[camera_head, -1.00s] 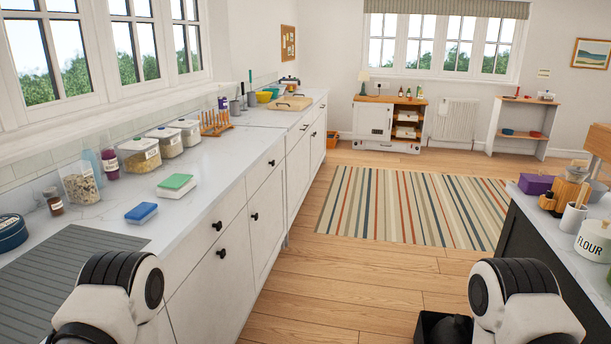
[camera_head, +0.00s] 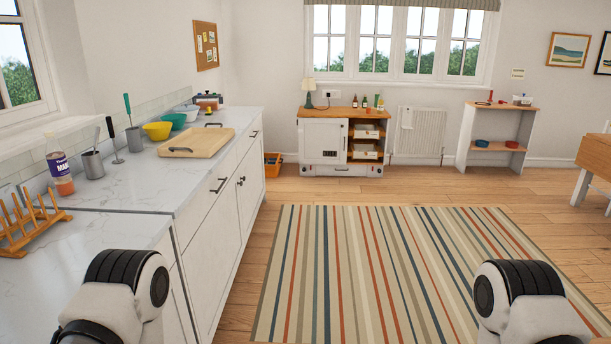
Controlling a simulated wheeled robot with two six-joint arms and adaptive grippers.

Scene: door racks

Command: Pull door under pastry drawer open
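A white base cabinet runs along the left. Its front has a near drawer with a dark bar handle (camera_head: 218,185) and a far drawer with another dark bar handle (camera_head: 254,133). Below them are white doors (camera_head: 222,236) with small dark knobs (camera_head: 240,181); they look shut. No label shows which drawer is the pastry drawer. A wooden board (camera_head: 197,142) lies on the counter above these drawers. Both my grippers are out of view; only upper parts of my arms show at the bottom left and bottom right.
The marble counter (camera_head: 125,182) holds bowls, utensil pots, a jar and a wooden rack (camera_head: 30,225). A striped rug (camera_head: 400,265) covers open floor ahead. A small white cabinet (camera_head: 322,143), an orange crate (camera_head: 273,168), a radiator (camera_head: 418,135) and shelves (camera_head: 497,146) stand at the far wall.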

